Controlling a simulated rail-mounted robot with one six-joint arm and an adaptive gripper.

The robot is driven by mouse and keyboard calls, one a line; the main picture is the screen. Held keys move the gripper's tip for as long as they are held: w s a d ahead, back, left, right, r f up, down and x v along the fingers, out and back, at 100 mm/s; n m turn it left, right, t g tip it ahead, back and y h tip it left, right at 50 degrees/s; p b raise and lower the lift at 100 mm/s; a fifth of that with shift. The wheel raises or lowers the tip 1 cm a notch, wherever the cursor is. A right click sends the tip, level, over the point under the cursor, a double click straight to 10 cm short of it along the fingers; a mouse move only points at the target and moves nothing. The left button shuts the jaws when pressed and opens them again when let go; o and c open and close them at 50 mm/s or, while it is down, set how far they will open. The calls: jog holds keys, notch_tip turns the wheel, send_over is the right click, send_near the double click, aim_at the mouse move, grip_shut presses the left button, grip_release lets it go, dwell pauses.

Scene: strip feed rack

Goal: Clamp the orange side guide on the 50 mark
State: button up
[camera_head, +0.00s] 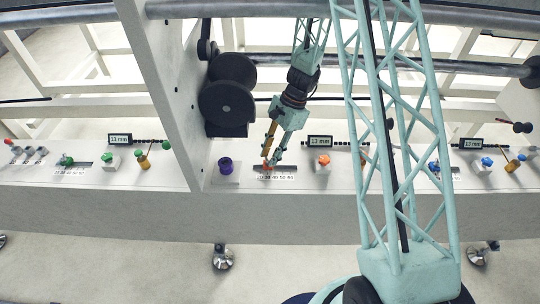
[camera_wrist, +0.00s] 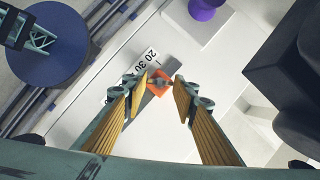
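The orange side guide (camera_wrist: 160,91) sits on a grey slotted strip beside a white number scale (camera_wrist: 146,62). The numbers 20 and 30 are readable; those further along are partly hidden by a finger, so I cannot tell the exact mark at the guide. In the head view the guide (camera_head: 266,166) shows just under my gripper (camera_head: 271,155), at the left part of its scale (camera_head: 275,177). In the wrist view my gripper (camera_wrist: 161,82) is open, with one yellow-padded finger on each side of the guide and visible gaps between. An orange knob (camera_head: 322,160) stands on a white block to the right.
A purple knob (camera_head: 226,165) stands close left, also in the wrist view (camera_wrist: 203,8). Dark reels (camera_head: 227,103) hang on the upright panel behind it. A 13 mm display (camera_head: 320,141) is behind the orange knob. Similar stations flank both sides.

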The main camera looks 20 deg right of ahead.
jog(key=shift+c, duration=1.3)
jog(key=shift+n, duration=0.3)
jog(key=shift+w+n+g+p, duration=0.1)
jog(key=shift+n+g+p, duration=0.3)
jog(key=shift+n+p, duration=0.35)
jog(key=shift+w+a+n+g+h+p, duration=0.1)
jog(key=shift+n+g+h+p, duration=0.25)
jog(key=shift+n, duration=1)
jog(key=shift+w+a+n+g+h+p, duration=0.15)
jog(key=shift+n+g+h, duration=0.3)
jog(key=shift+n, duration=0.85)
jog(key=shift+s, duration=0.1)
jog(key=o, duration=0.9)
